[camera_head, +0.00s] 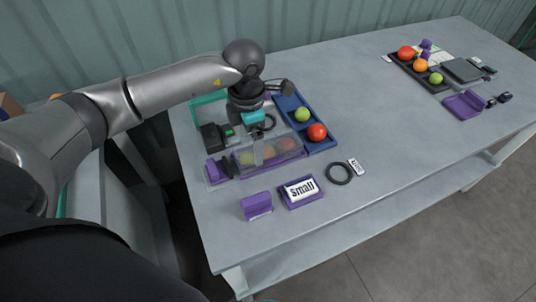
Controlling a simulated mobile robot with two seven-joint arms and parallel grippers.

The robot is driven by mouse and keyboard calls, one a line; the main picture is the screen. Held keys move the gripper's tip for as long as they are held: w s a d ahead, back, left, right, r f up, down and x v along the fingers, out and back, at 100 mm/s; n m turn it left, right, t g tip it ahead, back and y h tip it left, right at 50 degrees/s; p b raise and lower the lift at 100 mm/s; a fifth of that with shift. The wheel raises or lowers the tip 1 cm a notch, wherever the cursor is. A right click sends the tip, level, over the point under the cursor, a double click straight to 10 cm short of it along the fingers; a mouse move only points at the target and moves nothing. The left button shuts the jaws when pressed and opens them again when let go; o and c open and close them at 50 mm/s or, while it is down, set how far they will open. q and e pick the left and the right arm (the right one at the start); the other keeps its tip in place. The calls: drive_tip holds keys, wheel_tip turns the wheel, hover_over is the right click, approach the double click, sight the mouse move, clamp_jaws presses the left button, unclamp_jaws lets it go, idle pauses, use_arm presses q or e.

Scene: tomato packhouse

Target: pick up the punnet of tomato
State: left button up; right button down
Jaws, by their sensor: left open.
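The punnet of tomatoes (270,158) is a clear box with a purplish tint on the near left part of the table. Several tomatoes, greenish to red, show through its wall. My left arm comes in from the left, and my left gripper (257,150) points down over the punnet. Its jaws are open, with the fingers at the punnet's left-middle part. I cannot tell whether they touch it. The arm's wrist hides some of what lies behind the punnet. My right gripper is not in view.
A blue tray (322,146) with a green and a red tomato lies behind the punnet. A purple holder with a "small" label (300,190), a purple block (256,205) and a black ring (339,173) lie in front. The table's middle is clear.

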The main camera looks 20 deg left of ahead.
sight(252, 150)
use_arm(q)
wheel_tip(252, 150, down, 4)
drive_tip(key=shift+d+r, duration=0.1)
drive_tip(key=shift+r, duration=0.15)
drive_tip(key=c, duration=1.3)
drive_tip(key=shift+o, duration=0.2)
drive_tip(key=shift+r, duration=0.1)
